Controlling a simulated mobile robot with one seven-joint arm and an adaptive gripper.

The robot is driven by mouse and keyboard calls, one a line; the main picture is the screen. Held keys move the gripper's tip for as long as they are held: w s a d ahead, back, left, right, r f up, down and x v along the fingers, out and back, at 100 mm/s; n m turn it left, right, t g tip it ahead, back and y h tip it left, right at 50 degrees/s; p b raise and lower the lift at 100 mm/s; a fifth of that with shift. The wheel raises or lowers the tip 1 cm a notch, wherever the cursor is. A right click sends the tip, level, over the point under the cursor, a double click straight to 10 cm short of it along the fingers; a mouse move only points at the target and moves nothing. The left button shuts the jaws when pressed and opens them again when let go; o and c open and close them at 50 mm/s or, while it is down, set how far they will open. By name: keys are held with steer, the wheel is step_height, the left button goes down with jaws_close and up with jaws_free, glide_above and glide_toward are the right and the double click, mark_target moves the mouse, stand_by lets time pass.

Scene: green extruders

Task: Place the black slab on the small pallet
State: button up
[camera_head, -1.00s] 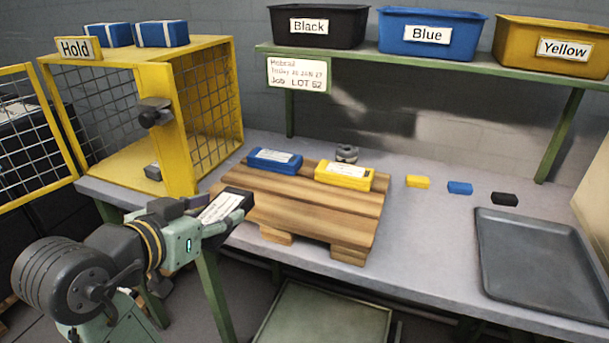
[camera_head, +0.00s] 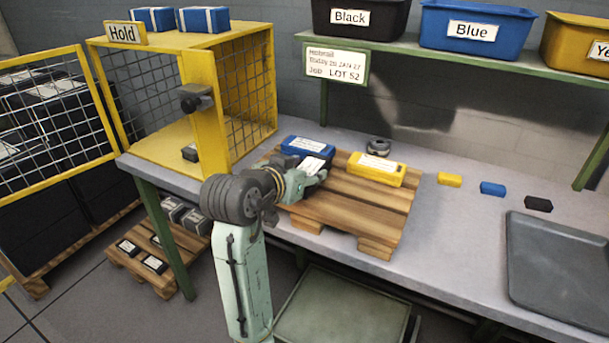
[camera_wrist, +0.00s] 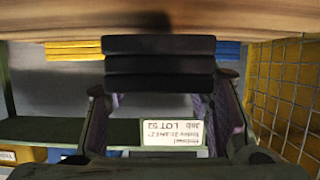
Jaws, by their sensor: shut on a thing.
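The small wooden pallet (camera_head: 345,212) lies on the bench in the head view. A blue slab (camera_head: 308,147) and a yellow slab (camera_head: 376,169) rest along its back side. My gripper (camera_head: 314,176) is shut on the black slab (camera_head: 312,164), over the pallet's left part, in front of the blue slab. The arm and gripper hide much of the slab; its white label shows. In the wrist view the black slab (camera_wrist: 160,65) sits between the fingers, close to the wood (camera_wrist: 60,25). Whether it touches the pallet I cannot tell.
A yellow Hold cage (camera_head: 208,110) stands open to the left. A grey round part (camera_head: 378,147) sits behind the pallet. Small yellow, blue and black blocks (camera_head: 492,188) and a grey tray (camera_head: 560,262) lie to the right. Labelled bins (camera_head: 472,28) stand on the shelf above.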

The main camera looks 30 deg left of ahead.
steer(key=shift+f, duration=0.8)
steer(key=shift+f, duration=0.15)
steer(key=o, duration=1.4)
steer(key=shift+r, duration=0.2)
steer(key=v, duration=1.2)
steer(key=shift+b, duration=0.45)
